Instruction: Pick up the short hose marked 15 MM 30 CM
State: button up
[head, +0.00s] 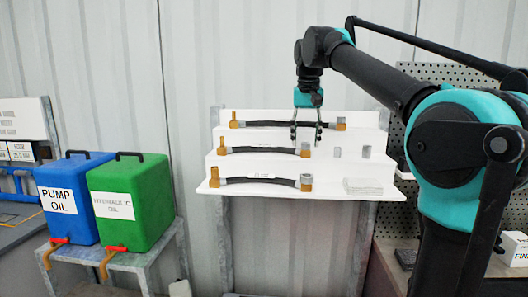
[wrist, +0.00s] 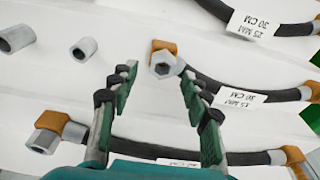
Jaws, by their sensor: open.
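Three short black hoses with brass and grey end fittings lie on a white stepped rack. The middle hose (head: 265,150) carries a label that seems to read 15 MM 30 CM in the wrist view (wrist: 208,83). My gripper (head: 305,141) is open and points down near that hose's right end. In the wrist view my gripper's fingers (wrist: 158,80) stand on either side of its brass and grey fitting (wrist: 163,60), apart from it. The front hose (head: 262,178) is marked 25 MM 30 CM. The rear hose (head: 285,124) has a label partly hidden by my gripper.
The white rack (head: 215,160) has grey sleeves (head: 367,152) right of the middle hose and a pale stack (head: 362,186) on its front step. A blue pump oil container (head: 65,185) and a green hydraulic oil container (head: 125,190) stand to the left. A pegboard is behind my arm.

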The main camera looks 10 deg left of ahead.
grip_shut()
dwell(0.3)
dwell(0.3)
